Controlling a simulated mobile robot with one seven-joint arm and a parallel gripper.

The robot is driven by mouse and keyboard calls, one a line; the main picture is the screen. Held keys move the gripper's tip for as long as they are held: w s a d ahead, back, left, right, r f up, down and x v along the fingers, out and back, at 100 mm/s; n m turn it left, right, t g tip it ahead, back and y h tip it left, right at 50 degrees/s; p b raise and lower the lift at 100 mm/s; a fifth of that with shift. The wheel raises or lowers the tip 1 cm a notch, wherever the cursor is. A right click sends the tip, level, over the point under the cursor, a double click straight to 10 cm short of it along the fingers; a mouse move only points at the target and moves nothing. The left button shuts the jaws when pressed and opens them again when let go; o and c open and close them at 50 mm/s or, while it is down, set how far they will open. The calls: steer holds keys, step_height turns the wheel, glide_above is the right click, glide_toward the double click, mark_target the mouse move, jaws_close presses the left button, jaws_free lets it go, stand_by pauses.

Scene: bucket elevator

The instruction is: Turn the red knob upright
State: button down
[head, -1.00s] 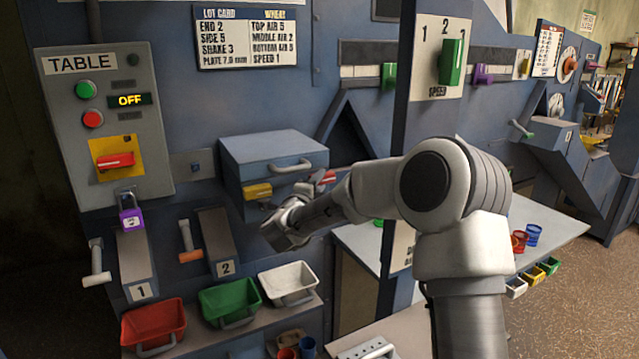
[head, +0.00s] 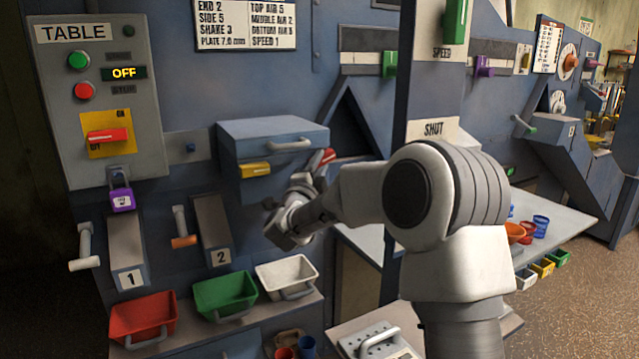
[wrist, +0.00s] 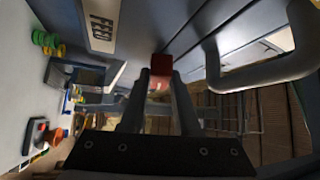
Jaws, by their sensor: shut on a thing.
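A small red knob (head: 327,157) shows in the head view beside the right end of the blue drawer box, just above my wrist; it looks slanted there. In the wrist view the red knob (wrist: 160,63) is between the tips of my two grey fingers. My gripper (wrist: 160,78) is shut on it. In the head view the hand partly hides the place where the fingers meet the knob. A FEED label (wrist: 102,20) is on the machine face near the knob in the wrist view.
A grey drawer handle (wrist: 265,75) stands close to the right of my fingers in the wrist view. The blue box (head: 270,135) has a yellow knob (head: 255,170). A separate red switch (head: 108,135) is on the TABLE panel. Several bins (head: 225,293) stand below.

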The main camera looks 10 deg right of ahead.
steer(key=n+t+y+b, duration=0.2)
steer(key=n+b, duration=0.1)
steer(key=n, duration=0.1)
steer(key=n+t+y+b, duration=0.3)
steer(key=n, duration=0.2)
steer(key=d+f+n+t+y+b, duration=0.1)
steer(key=n+t+y+b, duration=0.1)
steer(key=n+b, duration=0.2)
steer(key=shift+w+f+n+t, duration=0.15)
steer(key=shift+n+t, duration=0.15)
steer(key=shift+n, duration=0.2)
steer(key=shift+w+d+n+y, duration=0.1)
steer(key=shift+d+n+y, duration=0.05)
steer(key=shift+n+y, duration=2.35)
steer(key=shift+d+n+y, duration=0.1)
steer(key=shift+n+y, duration=2.3)
steer(key=shift+y, duration=0.2)
steer(key=shift+n, duration=0.3)
steer(key=c, duration=0.6)
jaws_free()
steer(key=shift+c, duration=0.2)
